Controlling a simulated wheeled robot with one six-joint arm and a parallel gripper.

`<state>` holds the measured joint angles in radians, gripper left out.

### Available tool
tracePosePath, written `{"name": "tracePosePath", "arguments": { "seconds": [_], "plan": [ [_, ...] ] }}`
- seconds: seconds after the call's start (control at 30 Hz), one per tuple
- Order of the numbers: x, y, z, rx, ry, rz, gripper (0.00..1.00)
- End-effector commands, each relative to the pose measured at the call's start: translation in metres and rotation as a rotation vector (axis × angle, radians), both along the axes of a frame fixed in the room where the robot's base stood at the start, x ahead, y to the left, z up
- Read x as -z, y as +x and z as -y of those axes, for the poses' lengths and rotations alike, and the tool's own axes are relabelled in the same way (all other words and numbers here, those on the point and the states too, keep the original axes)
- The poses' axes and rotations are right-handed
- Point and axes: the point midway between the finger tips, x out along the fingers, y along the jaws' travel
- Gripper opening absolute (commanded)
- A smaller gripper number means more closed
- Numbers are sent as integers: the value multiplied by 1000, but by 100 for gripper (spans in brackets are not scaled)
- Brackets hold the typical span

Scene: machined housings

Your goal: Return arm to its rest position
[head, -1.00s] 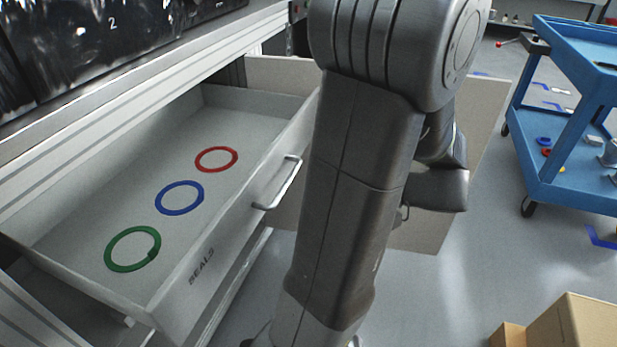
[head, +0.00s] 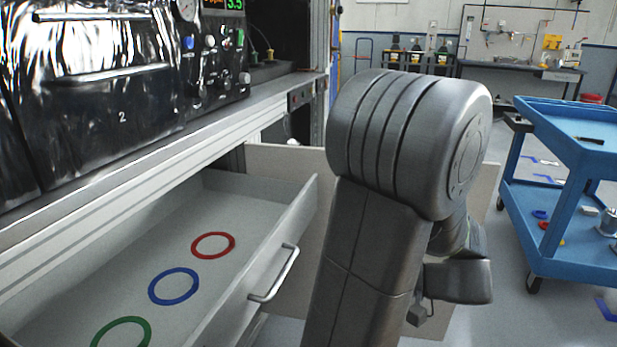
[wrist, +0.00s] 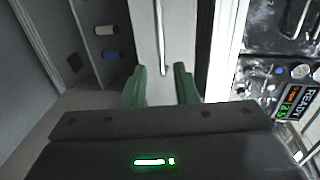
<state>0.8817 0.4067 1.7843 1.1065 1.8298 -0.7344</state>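My arm (head: 380,200) stands large in the middle of the head view, bent at its upper joint. My gripper is not clearly seen there. In the wrist view my gripper (wrist: 160,88) has its two green fingers apart with nothing between them. Behind the fingers is a pale surface with a thin bar, too close to name surely.
An open drawer (head: 240,312) holds a red ring (head: 213,235), a blue ring (head: 190,273) and a green ring (head: 147,325) lying flat. Its handle (head: 275,274) faces my arm.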

Motion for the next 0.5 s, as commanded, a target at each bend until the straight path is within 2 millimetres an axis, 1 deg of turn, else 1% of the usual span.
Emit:
{"name": "tracePosePath", "arguments": {
  "seconds": [0.17, 0.5],
  "plan": [
    [6, 8, -23, -5, 0, 0, 27],
    [18, 29, -75, -5, 0, 0, 27]
  ]
}}
